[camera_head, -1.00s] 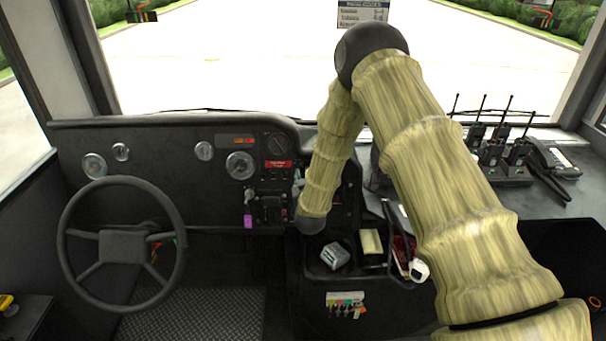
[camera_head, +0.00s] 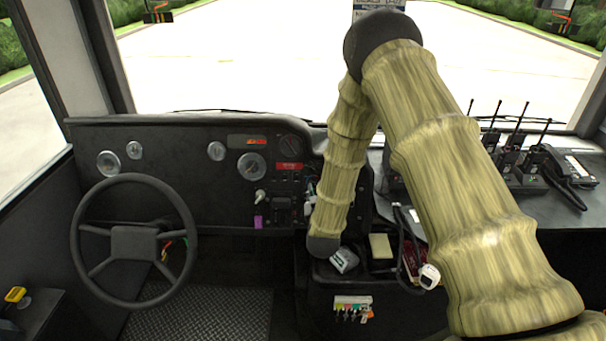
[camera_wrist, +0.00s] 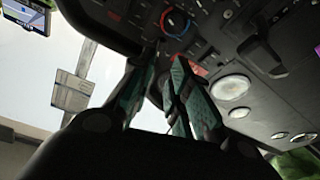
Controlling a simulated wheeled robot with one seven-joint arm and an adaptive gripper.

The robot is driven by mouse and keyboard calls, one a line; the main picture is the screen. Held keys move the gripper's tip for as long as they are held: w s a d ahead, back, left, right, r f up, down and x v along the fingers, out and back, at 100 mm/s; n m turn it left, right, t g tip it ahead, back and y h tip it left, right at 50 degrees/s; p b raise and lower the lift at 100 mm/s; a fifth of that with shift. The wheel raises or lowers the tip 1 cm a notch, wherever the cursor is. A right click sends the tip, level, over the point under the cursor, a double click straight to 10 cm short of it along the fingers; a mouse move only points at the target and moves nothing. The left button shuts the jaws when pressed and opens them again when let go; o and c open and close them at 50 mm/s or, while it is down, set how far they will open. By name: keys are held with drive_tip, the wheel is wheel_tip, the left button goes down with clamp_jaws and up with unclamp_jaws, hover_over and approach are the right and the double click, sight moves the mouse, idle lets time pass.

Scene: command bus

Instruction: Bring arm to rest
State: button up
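My arm (camera_head: 455,190) reaches from the lower right up to a dark elbow joint, then down toward the dashboard. Its lower end stands in front of the console right of the steering wheel. My gripper is hidden in the head view. Behind the fingertips is a dark panel with a blue-and-red ringed knob (camera_wrist: 177,20).
The steering wheel (camera_head: 133,242) is left of my arm. The dashboard (camera_head: 190,185) runs behind it. Several radios (camera_head: 512,158) stand on the right counter. A console shelf holds a white item (camera_head: 344,260) close by my arm's lower end.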

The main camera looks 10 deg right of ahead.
drive_tip(key=shift+f, duration=0.1)
drive_tip(key=s+a+f+g+y, duration=0.1)
drive_tip(key=s+f+g+y, duration=0.45)
drive_tip(key=s+f, duration=1.7)
drive_tip(key=s+f+g+h, duration=0.1)
drive_tip(key=s+f+g, duration=0.3)
drive_tip(key=s, duration=2.5)
drive_tip(key=g, duration=0.6)
drive_tip(key=shift+s+a+m+g+h, duration=0.15)
drive_tip(key=shift+a+m+g+h, duration=0.1)
drive_tip(key=shift+m+g+h, duration=0.15)
